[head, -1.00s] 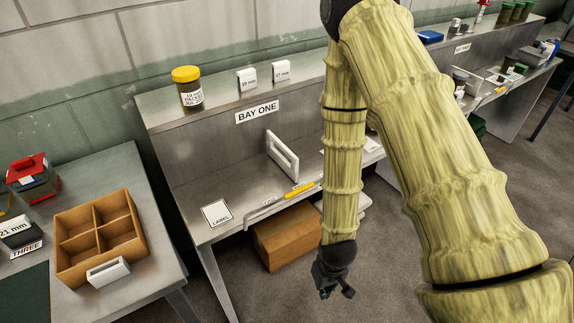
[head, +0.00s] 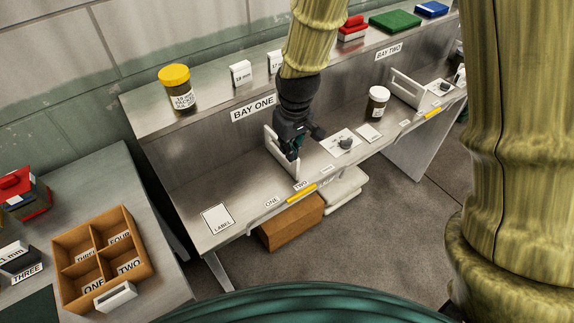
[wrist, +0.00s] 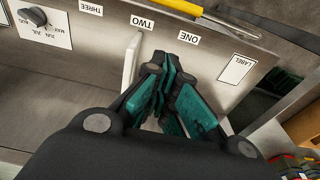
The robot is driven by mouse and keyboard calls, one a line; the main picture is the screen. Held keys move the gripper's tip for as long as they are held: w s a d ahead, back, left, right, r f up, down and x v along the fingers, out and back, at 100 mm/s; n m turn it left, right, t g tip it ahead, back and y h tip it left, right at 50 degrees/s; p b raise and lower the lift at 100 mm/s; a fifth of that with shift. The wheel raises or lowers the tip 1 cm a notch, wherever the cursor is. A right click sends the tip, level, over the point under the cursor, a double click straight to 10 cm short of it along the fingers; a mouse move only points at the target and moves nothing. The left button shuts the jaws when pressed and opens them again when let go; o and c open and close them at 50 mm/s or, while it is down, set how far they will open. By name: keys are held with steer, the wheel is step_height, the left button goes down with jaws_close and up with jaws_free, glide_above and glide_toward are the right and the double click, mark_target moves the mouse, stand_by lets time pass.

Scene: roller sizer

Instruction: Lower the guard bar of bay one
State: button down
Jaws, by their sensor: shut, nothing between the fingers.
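The bay one guard bar (head: 301,191) is a thin metal rod with a yellow grip, along the front edge of the bench under the BAY ONE sign (head: 253,108). In the wrist view its yellow grip (wrist: 181,5) is at the top edge, with the rod running right. How high the bar stands is hard to tell. My gripper (head: 292,152) is over the bay one bench, behind the bar and beside the white upright divider (head: 270,140). In the wrist view my gripper (wrist: 163,82) has its teal-padded fingers together and empty, apart from the bar.
A LABEL card (head: 217,218) and the ONE and TWO tags lie on the bench. A dial (head: 345,143) sits right of my gripper. A yellow-lidded jar (head: 175,88) stands on the shelf. A side table with a divided wooden box (head: 143,262) stands at left.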

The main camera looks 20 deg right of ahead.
steer(key=shift+s+d+f+p, duration=0.1)
steer(key=shift+s+f+p, duration=0.55)
steer(key=shift+f, duration=1.1)
steer(key=shift+s+d+f+p, duration=0.1)
steer(key=shift+s+f+p, duration=0.2)
steer(key=shift+f+p, duration=1.05)
steer(key=shift+s+d+f+p, duration=0.1)
steer(key=shift+s+f+p, duration=0.4)
steer(key=shift+f, duration=1.6)
